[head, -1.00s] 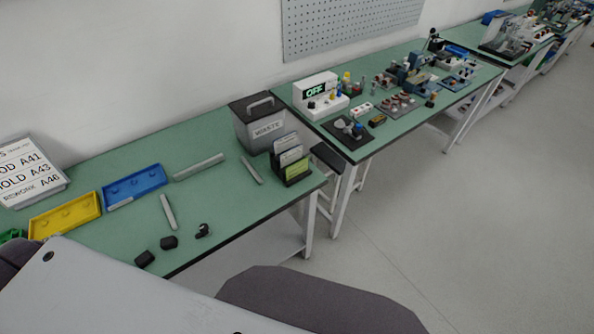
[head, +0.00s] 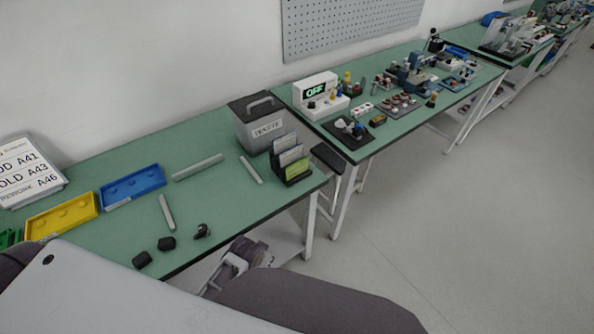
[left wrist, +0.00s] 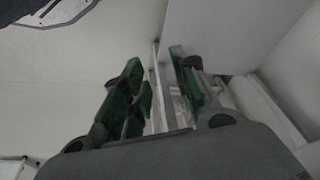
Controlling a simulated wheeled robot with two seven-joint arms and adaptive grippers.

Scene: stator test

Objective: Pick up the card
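A dark card holder (head: 297,178) stands at the right end of the near green bench. It holds upright cards: pale ones behind (head: 290,155) and a yellow-green card (head: 297,168) in front. I cannot tell which card is meant. A grey and white part of my left arm with its gripper (head: 246,250) shows just below the bench's front edge, lower than the holder and left of it. In the left wrist view my left gripper (left wrist: 155,60) has its green-padded fingers apart with nothing between them. No card shows there. My right gripper is not in view.
Blue (head: 132,187) and yellow (head: 62,216) trays, grey bars (head: 167,212) and small black parts (head: 167,243) lie to the left. A second bench (head: 385,130) with equipment stands at the right, and a dark stool seat (head: 327,158) is close by.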

